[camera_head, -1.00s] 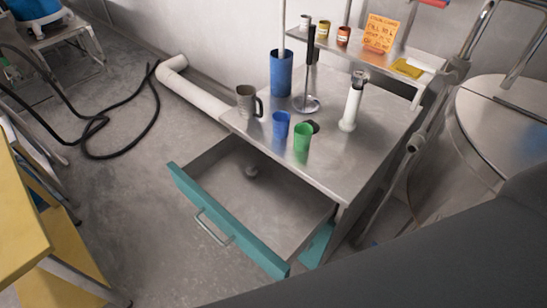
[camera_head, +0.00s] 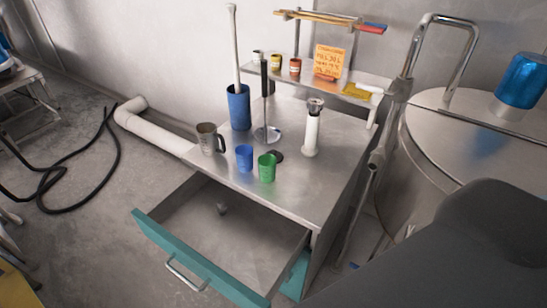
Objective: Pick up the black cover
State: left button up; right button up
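A small flat black disc (camera_head: 278,156), which looks like the black cover, lies on the metal tabletop (camera_head: 318,178). It is just behind the green cup (camera_head: 267,168), which hides part of it. A white upright grinder (camera_head: 312,132) with a metal top stands to its right. Neither of my grippers shows in the head view. A large dark shape at the lower right looks like part of my own arm.
A blue cup (camera_head: 244,157), a grey mug (camera_head: 209,139), a tall blue container (camera_head: 239,107) and a plunger-like tool (camera_head: 266,134) crowd the table. A teal-fronted drawer (camera_head: 193,262) stands open below. A large metal tank (camera_head: 453,140) is at right.

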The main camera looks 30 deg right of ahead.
aim_at(279, 156)
jog(key=z, duration=1.5)
jog(key=j, duration=0.75)
jog(key=k+j, duration=0.1)
jog(key=j, duration=0.7)
